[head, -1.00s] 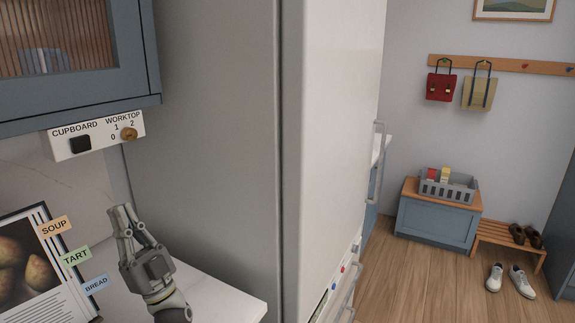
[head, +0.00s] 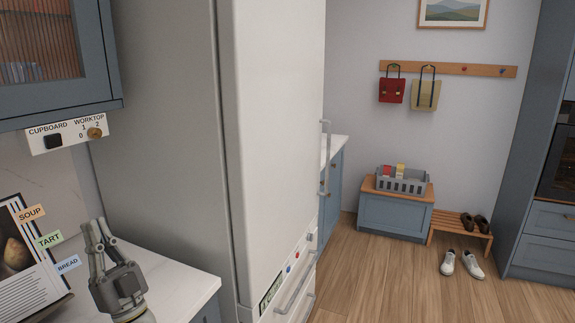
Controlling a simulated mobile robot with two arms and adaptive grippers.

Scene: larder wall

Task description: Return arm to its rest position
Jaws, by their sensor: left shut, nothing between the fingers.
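My left gripper (head: 100,240) is at the lower left of the head view, fingers pointing up. It is shut with nothing between its fingers. It is above the white worktop, just right of an open recipe book (head: 30,285) with tabs reading soup, tart and bread. My right gripper is not in view.
A switch panel (head: 68,134) sits under the blue wall cupboard (head: 118,60). The tall white fridge (head: 275,130) stands right of the worktop (head: 185,275). Beyond are a blue chest (head: 392,214) with a grey crate (head: 402,188), a shoe bench (head: 462,230) and open wooden floor.

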